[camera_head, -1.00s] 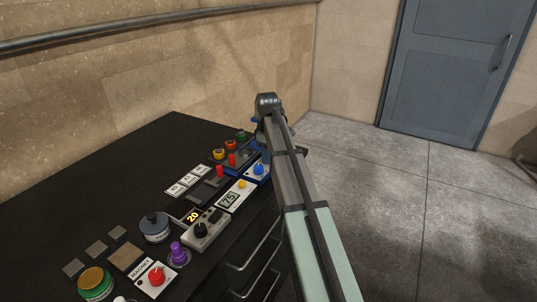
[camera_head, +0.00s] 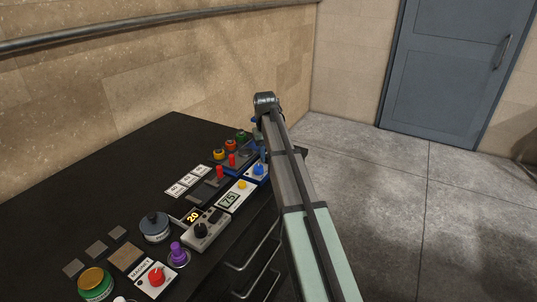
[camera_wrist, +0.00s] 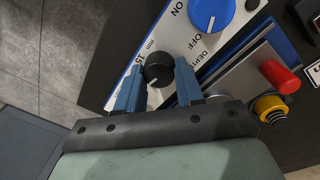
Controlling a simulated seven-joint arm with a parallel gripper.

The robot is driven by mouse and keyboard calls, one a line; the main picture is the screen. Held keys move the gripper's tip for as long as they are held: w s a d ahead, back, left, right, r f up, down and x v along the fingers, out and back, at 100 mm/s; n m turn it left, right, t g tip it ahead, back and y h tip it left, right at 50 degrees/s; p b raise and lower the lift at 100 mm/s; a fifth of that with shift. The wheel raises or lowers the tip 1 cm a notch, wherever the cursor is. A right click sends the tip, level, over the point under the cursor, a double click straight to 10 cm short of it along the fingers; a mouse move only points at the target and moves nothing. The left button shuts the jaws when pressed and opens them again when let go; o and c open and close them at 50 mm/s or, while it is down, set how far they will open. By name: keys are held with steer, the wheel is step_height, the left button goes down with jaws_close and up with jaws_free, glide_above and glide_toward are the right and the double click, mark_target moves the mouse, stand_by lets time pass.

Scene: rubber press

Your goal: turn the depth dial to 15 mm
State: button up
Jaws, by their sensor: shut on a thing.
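The depth dial (camera_wrist: 158,74) is a round black knob on a white panel with a blue edge, in the wrist view. The lettering DEPTH is partly readable beside it, and "15" and "mm" show next to it by the left finger. My gripper (camera_wrist: 161,67) has its two blue fingers on either side of the dial and is shut on it. The dial's pointer mark cannot be made out. In the head view my arm hides the dial and the fingers.
A large blue ON/OFF knob (camera_wrist: 211,12) sits beyond the dial.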

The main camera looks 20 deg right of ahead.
steer(key=m, duration=0.5)
steer(key=shift+m, duration=0.3)
steer(key=m, duration=0.5)
steer(key=shift+d+m+g, duration=0.1)
steer(key=shift+m+g, duration=0.2)
steer(key=o, duration=1)
steer(key=shift+o, duration=0.2)
step_height(320, 180, up, 14)
steer(key=shift+w+a, duration=0.25)
steer(key=shift+w, duration=0.1)
steer(key=shift+f, duration=0.15)
